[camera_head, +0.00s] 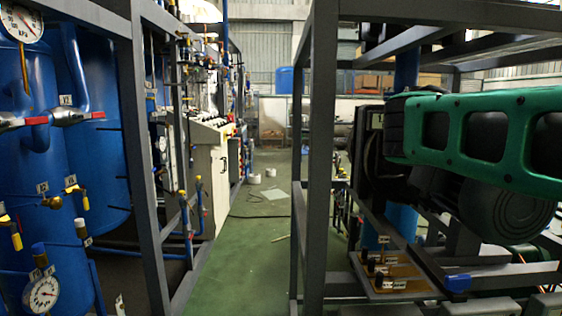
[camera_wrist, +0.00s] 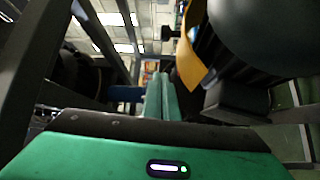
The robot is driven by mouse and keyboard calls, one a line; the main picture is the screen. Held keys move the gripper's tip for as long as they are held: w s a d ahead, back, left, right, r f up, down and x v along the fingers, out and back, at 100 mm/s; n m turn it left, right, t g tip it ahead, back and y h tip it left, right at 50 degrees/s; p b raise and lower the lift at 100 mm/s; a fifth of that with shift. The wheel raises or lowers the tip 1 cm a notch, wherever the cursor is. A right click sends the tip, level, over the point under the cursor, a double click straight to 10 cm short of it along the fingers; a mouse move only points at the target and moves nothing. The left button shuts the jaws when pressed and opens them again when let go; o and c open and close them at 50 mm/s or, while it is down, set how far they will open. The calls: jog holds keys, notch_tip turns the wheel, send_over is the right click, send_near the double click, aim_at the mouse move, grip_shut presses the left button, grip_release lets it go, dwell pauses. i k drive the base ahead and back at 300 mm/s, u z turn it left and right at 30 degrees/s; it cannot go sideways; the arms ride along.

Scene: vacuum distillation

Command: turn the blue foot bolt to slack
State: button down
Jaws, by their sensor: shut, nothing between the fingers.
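My gripper (camera_wrist: 163,80) shows in the wrist view as two green fingers side by side, closed together with nothing visible between them. I cannot make out its fingertips in the head view. A small blue block-like piece (camera_head: 458,283) sits on the grey frame at lower right of the head view; it may be the blue foot bolt, but its shape is too small to be sure. A blue bar-like piece (camera_wrist: 125,93) lies left of the fingers in the wrist view, apart from them in the picture. I cannot tell whether the two blue pieces are the same.
A large green slotted part (camera_head: 480,135) covers much of the head view's right. Grey frame posts (camera_head: 321,150) stand close by. A yellow curved strip (camera_wrist: 190,62) and a dark rounded body (camera_wrist: 270,35) crowd the wrist view's right. Green floor (camera_head: 258,230) is open between the racks.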

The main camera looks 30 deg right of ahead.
aim_at(455, 283)
jog(key=k, duration=1)
